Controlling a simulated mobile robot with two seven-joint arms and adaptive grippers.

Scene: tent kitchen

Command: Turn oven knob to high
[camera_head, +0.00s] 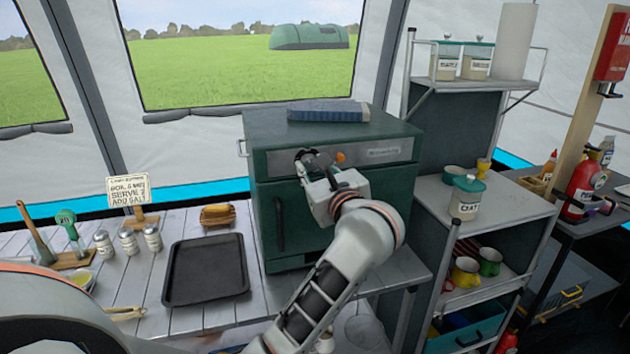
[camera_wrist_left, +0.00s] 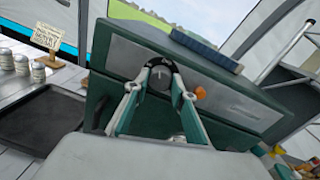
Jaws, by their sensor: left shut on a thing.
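The green oven (camera_head: 285,210) stands on the slatted table, with a grey control panel (camera_head: 375,152) across its top front and its door below. My left gripper (camera_head: 312,162) is at the left part of this panel, with its fingers pointing at the oven front. In the left wrist view the two fingertips (camera_wrist_left: 162,72) are closed around a round dark oven knob (camera_wrist_left: 161,82), one on each side. The knob is mostly hidden in the head view, and its setting cannot be read. An orange light or button (camera_wrist_left: 200,93) sits just right of the fingers. My right gripper is not in view.
A blue-grey book-like block (camera_head: 328,111) lies on the oven. A black tray (camera_head: 207,270), shakers (camera_head: 128,240) and a sign (camera_head: 128,190) are on the table to the left. A shelf unit (camera_head: 490,210) with jars stands close on the right.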

